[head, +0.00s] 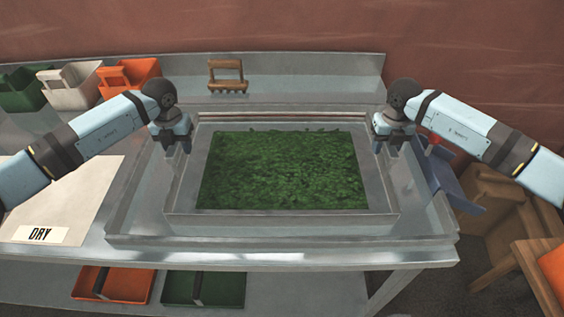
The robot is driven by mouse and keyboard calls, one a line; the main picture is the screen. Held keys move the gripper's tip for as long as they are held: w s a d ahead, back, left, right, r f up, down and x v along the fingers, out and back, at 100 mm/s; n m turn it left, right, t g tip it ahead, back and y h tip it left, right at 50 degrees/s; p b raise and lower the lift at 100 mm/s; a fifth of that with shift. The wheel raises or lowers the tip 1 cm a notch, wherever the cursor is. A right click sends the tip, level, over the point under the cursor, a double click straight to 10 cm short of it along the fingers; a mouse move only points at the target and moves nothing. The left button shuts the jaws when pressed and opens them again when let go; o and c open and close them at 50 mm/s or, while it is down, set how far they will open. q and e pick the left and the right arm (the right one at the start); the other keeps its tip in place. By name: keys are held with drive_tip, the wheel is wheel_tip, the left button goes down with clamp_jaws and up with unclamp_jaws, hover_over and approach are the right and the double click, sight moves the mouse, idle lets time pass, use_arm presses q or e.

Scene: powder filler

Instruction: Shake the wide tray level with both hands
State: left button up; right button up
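The wide tray (190,217) is grey metal and rectangular, and sits in the middle of the head view. A flat, fairly even layer of green leafy material (283,172) covers its floor. My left gripper (177,148) points down at the tray's left side, near the back corner. My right gripper (389,145) points down at the right side, near the back corner. Both are at the tray's side edges, but the fingertips are small and dark, so I cannot tell whether they close on the rim.
A larger shallow metal surround (280,244) lies around the tray on the metal bench. A pale board marked DRY (75,200) is at left. A blue bin (452,190) and wooden furniture (497,205) are at right.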

use_arm(q)
clamp_jaws()
use_arm(e)
clamp_jaws()
idle(0.8)
use_arm(q)
drive_tip(key=shift+w+r, duration=0.1)
drive_tip(key=shift+r, duration=0.15)
use_arm(e)
drive_tip(key=shift+w+r, duration=0.1)
drive_tip(key=shift+r, duration=0.15)
use_arm(q)
drive_tip(key=shift+w, duration=0.1)
use_arm(e)
drive_tip(key=shift+w, duration=0.1)
